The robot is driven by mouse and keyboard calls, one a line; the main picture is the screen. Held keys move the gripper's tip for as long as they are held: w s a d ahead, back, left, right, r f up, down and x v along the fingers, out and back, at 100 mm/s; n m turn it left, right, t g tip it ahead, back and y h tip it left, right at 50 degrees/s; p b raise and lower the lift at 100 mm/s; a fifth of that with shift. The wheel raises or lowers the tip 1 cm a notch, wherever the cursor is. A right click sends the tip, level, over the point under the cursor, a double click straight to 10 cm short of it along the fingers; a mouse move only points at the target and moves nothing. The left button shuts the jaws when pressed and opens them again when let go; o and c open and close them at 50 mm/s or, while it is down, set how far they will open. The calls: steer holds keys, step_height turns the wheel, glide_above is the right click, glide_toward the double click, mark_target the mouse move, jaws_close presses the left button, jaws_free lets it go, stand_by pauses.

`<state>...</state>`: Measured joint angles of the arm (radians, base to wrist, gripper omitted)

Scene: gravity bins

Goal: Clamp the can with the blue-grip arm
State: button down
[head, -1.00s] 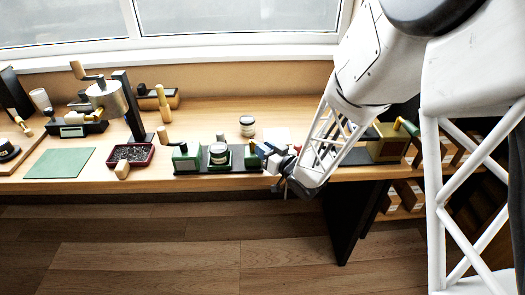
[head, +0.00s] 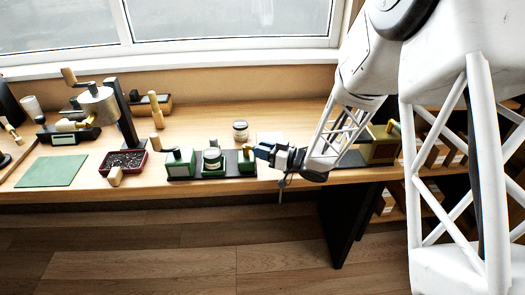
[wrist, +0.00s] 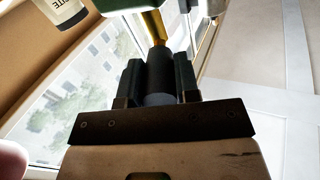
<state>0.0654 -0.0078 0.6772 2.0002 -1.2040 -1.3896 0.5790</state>
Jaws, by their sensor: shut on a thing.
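The can (head: 212,157) stands in the middle of a dark clamp base between two green blocks; its details are too small to tell. My gripper (head: 262,152) is just right of the right green block (head: 247,161). In the wrist view my gripper (wrist: 159,85) is shut on the dark blue-grey grip (wrist: 160,72), which lies between its two fingers. A brass rod (wrist: 154,27) runs from the grip towards a green part at the top edge. The can cannot be made out in the wrist view.
A small lidded jar (head: 240,130) stands behind the clamp. A dark red tray (head: 124,162) and a crank stand are to the left. A green mat (head: 50,171) lies farther left. A green-and-tan box (head: 382,148) is behind my arm on the right.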

steer(key=c, duration=0.8)
jaws_free()
steer(key=shift+c, duration=0.2)
steer(key=v, duration=0.7)
steer(key=shift+s+d, duration=0.15)
steer(key=shift+d, duration=0.2)
